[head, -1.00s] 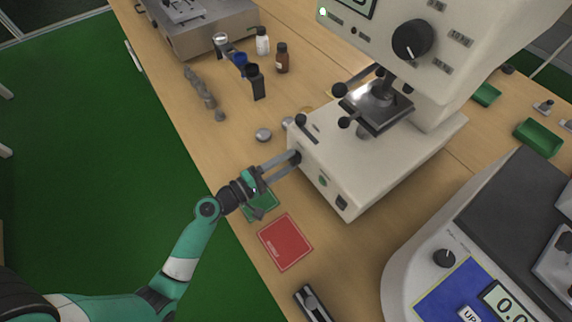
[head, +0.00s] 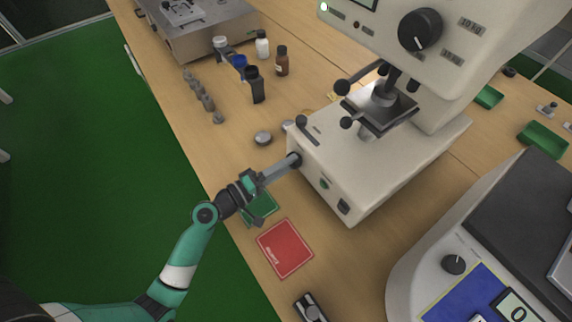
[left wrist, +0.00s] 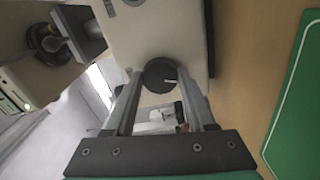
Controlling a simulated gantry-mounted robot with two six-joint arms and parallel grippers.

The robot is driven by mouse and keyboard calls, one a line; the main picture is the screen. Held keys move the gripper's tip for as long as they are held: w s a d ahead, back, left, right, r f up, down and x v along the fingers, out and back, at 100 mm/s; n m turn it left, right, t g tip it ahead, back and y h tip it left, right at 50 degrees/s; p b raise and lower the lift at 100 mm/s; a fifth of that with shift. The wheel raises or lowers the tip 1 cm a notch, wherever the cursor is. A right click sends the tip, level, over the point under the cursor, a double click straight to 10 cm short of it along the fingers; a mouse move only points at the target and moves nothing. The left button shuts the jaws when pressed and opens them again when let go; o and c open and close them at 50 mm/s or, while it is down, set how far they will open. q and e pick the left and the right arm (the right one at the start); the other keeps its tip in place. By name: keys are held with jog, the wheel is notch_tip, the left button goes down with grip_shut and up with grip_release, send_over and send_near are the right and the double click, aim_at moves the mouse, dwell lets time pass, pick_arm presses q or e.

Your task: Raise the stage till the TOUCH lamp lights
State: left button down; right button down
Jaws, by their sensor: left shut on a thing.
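The cream tester (head: 350,180) stands on the bench. Its square grey stage (head: 392,108) sits above the base, under the test head; I cannot tell the gap to the tip above. A green lamp (head: 323,6) glows on the head's upper left; its label is unreadable. My left gripper (head: 291,162) is shut on a round black knob (left wrist: 160,75) on the side of the tester base. In the left wrist view the two fingers straddle the knob, and a white line shows on its face. The stage also shows in the left wrist view (left wrist: 84,32). My right gripper is not in view.
A red mat (head: 284,248) and a green mat (head: 260,208) lie near the bench edge by my left arm. Small bottles (head: 282,61) and grey weights (head: 205,102) stand farther back. A second instrument (head: 455,265) with a display stands at the lower right.

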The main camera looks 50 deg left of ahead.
pick_arm(q)
jog(key=shift+c, duration=1.2)
grip_release()
jog(key=shift+s, duration=0.15)
jog(key=s, duration=0.7)
jog(key=s+a, duration=0.1)
jog(key=s, duration=0.3)
jog(key=shift+s+a+p, duration=0.1)
jog(key=shift+s+p, duration=0.05)
jog(key=shift+p, duration=0.2)
